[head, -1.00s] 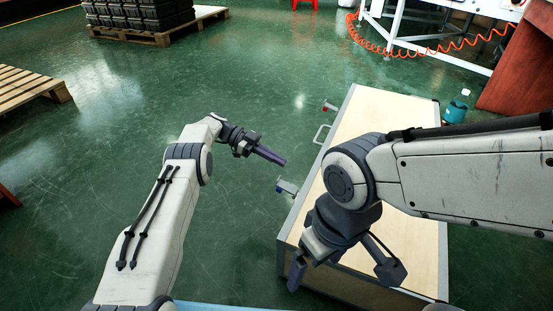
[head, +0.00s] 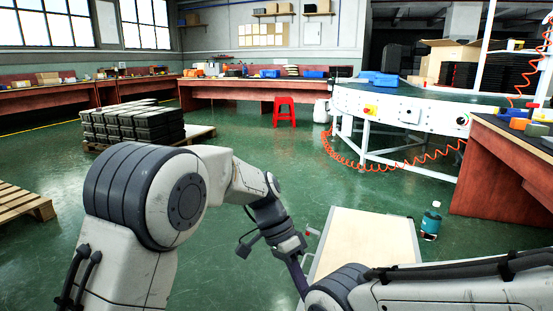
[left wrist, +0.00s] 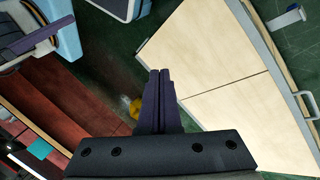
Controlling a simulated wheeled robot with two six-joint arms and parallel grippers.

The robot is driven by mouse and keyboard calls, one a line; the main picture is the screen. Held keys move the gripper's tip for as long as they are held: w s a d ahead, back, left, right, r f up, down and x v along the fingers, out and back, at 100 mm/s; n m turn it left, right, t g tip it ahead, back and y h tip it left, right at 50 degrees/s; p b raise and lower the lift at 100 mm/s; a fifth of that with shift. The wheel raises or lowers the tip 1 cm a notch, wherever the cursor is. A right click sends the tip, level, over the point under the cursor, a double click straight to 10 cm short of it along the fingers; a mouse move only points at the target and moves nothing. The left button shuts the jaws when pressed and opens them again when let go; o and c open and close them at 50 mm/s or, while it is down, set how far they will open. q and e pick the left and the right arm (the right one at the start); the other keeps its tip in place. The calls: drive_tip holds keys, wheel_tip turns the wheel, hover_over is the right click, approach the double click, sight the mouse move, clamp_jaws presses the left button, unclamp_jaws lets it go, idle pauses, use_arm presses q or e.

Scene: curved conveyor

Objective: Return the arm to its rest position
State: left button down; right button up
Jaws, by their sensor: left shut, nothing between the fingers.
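My left arm comes in from the left in the head view, bent over the floor. My left gripper (head: 300,278) points downward near the trolley, and its lower part is cut off behind my right arm. In the left wrist view the two dark fingers of the left gripper (left wrist: 159,100) lie together, shut with nothing between them. My right arm (head: 440,290) crosses the lower right of the head view; its gripper is hidden or out of frame there. A dark purple part at the upper left of the left wrist view may be my right gripper, but its jaws are unclear.
A wood-topped trolley (head: 368,240) stands close ahead. A teal bottle (head: 431,222) stands on the floor beside it. The curved conveyor (head: 405,112) is behind, a red workbench (head: 510,170) at right. A red stool (head: 285,111) and loaded pallet (head: 135,123) stand farther back. Open floor lies ahead left.

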use_arm(q)
drive_tip(key=s+a+r+n+t+y+p, duration=0.1)
drive_tip(key=s+a+r+n+p, duration=0.2)
drive_tip(key=s, duration=0.4)
drive_tip(key=s+a+r+t+y+p, duration=0.2)
drive_tip(key=s+a+r, duration=0.15)
drive_tip(key=s, duration=0.35)
drive_tip(key=s+a+r+n+t+y+p, duration=0.1)
drive_tip(key=s+a+r+n+p, duration=0.2)
drive_tip(key=s, duration=0.4)
wheel_tip(320, 180, up, 37)
drive_tip(key=m+p, duration=0.1)
drive_tip(key=p, duration=3.6)
drive_tip(key=shift+a+f, duration=0.2)
drive_tip(key=shift+a, duration=0.25)
drive_tip(key=shift+s, duration=0.1)
